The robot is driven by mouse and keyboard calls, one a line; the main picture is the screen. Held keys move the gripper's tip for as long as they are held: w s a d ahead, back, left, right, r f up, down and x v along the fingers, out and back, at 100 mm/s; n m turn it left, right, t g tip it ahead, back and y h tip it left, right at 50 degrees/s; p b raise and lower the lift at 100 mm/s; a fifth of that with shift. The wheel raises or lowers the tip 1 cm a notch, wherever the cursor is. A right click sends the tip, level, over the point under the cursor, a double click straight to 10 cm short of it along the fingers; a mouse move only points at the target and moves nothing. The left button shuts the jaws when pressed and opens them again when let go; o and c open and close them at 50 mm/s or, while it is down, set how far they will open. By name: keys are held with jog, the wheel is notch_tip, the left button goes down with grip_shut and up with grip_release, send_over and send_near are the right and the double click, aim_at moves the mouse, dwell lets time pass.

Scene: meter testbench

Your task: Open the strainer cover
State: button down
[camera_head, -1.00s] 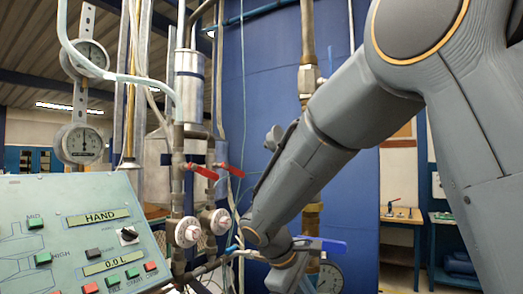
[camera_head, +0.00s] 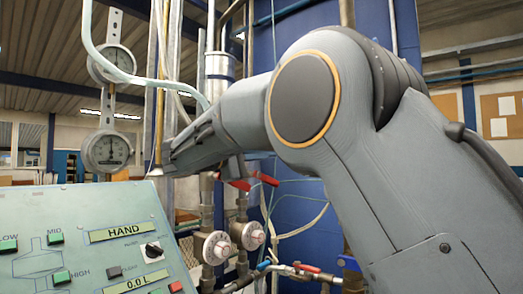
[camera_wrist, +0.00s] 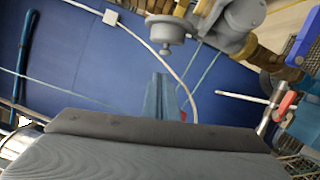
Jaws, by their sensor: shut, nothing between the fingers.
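In the wrist view, a grey metal fitting with a round stepped cap (camera_wrist: 167,32) hangs at the top centre among brass pipework. It looks like the strainer with its cover, but I cannot be sure. My gripper (camera_wrist: 163,80) shows below it, with its narrow fingers shut and empty. The fingertips appear apart from the cap, with blue wall behind them. In the head view my arm reaches left across the pipes.
Two valves with red handles and white-faced round fittings (camera_head: 216,248) stand below my arm. A green control panel (camera_head: 100,245) fills the lower left. A red-handled valve (camera_wrist: 284,107) is at right in the wrist view.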

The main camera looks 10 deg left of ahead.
jog(key=w+d+r+p, duration=0.1)
jog(key=d+p, duration=0.3)
jog(key=d, duration=0.3)
jog(key=shift+w, duration=0.25)
jog(key=shift+d+r, duration=0.1)
jog(key=shift+d+r+m+b, duration=0.1)
jog(key=shift+m+b, duration=0.2)
jog(key=shift+b, duration=0.45)
jog(key=shift+s+d+r+m+g+b, duration=0.2)
jog(key=shift+r+m+b, duration=0.25)
jog(key=shift+b, duration=0.4)
jog(key=shift+s+d+r+m+g+b, duration=0.1)
jog(key=shift+d+r+m+b, duration=0.1)
jog(key=shift+m+b, duration=0.5)
jog(key=shift+n, duration=0.25)
